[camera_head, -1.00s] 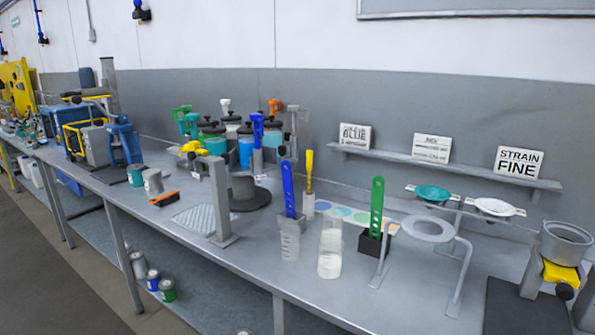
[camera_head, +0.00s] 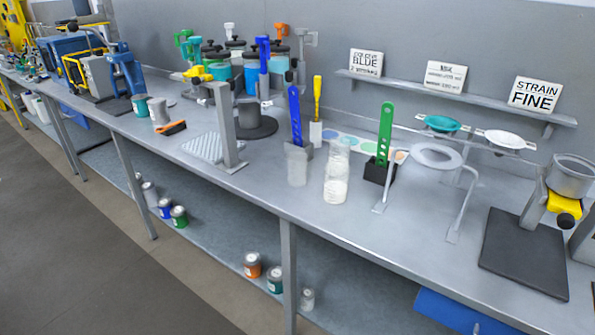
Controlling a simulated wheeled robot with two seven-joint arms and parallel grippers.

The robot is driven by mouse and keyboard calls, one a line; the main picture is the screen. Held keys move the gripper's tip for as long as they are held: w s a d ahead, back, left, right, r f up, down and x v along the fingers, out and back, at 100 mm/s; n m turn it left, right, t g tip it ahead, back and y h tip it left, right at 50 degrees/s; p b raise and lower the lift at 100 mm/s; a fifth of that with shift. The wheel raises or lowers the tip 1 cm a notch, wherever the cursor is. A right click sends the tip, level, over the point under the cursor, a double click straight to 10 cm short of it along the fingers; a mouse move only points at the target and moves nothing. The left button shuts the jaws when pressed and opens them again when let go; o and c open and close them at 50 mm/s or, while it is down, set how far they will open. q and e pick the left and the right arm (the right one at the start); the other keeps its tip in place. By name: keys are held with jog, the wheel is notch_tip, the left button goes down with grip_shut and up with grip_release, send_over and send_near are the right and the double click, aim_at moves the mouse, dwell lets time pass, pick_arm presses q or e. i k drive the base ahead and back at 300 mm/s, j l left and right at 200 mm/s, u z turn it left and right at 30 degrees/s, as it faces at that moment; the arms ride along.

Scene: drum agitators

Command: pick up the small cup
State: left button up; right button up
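A short translucent cup (camera_head: 297,168) stands upright on the bench, near its front edge at the middle of the view. A blue slotted stick (camera_head: 295,115) rises from it or just behind it; I cannot tell which. A taller clear cup with whitish contents (camera_head: 336,180) stands just to its right. The short one looks like the small cup, though no label shows this. Neither of my grippers is in view.
A green stick (camera_head: 385,135) stands in a black block right of the cups. A grey ring stand (camera_head: 436,157) is further right, and a grey upright post (camera_head: 224,125) is left. Bench surface (camera_head: 330,222) is clear in front of the cups.

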aim_at(297, 169)
jog(key=z, duration=1.15)
jog(key=k+j+z, duration=0.1)
jog(key=j, duration=0.3)
jog(key=k+j+z, duration=0.1)
jog(key=j, duration=0.25)
jog(key=k+j+z, duration=0.1)
jog(key=j, duration=0.25)
jog(key=k+j+z, duration=0.15)
jog(key=j, duration=0.25)
